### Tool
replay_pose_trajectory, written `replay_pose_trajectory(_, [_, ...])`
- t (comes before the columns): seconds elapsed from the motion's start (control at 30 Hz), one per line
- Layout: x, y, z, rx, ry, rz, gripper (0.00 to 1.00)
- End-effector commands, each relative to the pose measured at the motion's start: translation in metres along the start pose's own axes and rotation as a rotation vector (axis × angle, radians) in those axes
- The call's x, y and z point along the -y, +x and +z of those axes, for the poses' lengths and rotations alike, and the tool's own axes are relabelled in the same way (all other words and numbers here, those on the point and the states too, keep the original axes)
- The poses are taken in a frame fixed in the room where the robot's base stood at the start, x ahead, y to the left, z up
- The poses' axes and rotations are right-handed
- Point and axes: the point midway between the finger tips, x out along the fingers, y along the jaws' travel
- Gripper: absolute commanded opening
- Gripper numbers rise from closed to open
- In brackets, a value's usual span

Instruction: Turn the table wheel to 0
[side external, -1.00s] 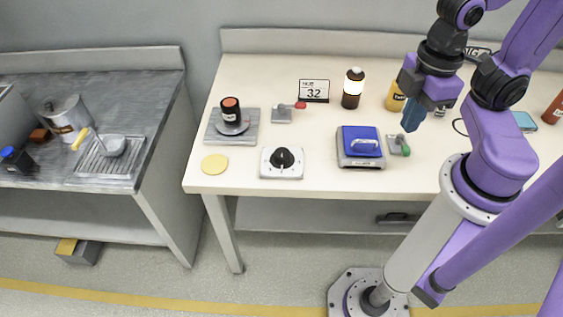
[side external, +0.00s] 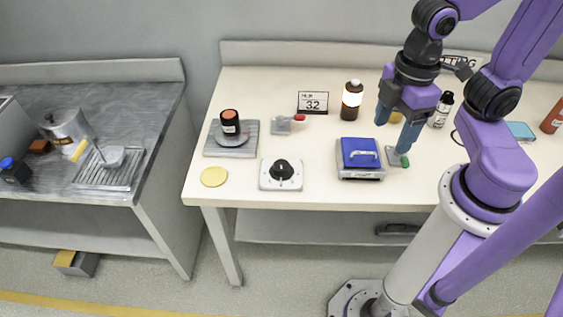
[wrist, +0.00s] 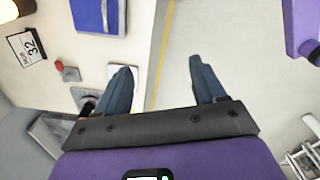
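A white plate with a round black knob (side external: 283,170) lies near the front edge of the table; it looks like a dial. Behind it to the left, a dark jar with an orange top (side external: 230,122) stands on a grey disc on a square grey base (side external: 220,150). I cannot tell which of these is the table wheel. A small display card (side external: 313,102) reads 32; it also shows in the wrist view (wrist: 27,46). My gripper (side external: 392,134) is open, its fingers spread and empty, above the right of the blue-topped box, apart from the dial and the disc.
The blue-topped box with a handle (side external: 361,156) stands right of the dial. A green-handled piece (side external: 398,158) lies under my gripper. A red-knobbed lever (side external: 290,121), brown bottle (side external: 351,100) and white bottle (side external: 441,109) stand behind. A yellow disc (side external: 214,177) lies front left.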

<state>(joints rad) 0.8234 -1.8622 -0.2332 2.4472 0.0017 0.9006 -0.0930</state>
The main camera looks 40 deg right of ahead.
Motion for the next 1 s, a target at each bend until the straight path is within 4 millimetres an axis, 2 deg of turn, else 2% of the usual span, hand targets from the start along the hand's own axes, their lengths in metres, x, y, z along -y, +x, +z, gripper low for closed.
replay_pose_trajectory(0.1, [-0.021,0.004,-0.030,0.008,-0.032,0.001,0.70])
replay_pose_trajectory(0.3, [-0.059,0.013,-0.076,0.015,-0.101,0.001,0.70])
replay_pose_trajectory(0.6, [-0.121,0.036,-0.133,0.025,-0.200,-0.003,0.70])
replay_pose_trajectory(0.8, [-0.153,0.050,-0.154,0.027,-0.248,-0.005,0.70])
replay_pose_trajectory(1.0, [-0.164,0.057,-0.159,0.027,-0.267,-0.005,0.70])
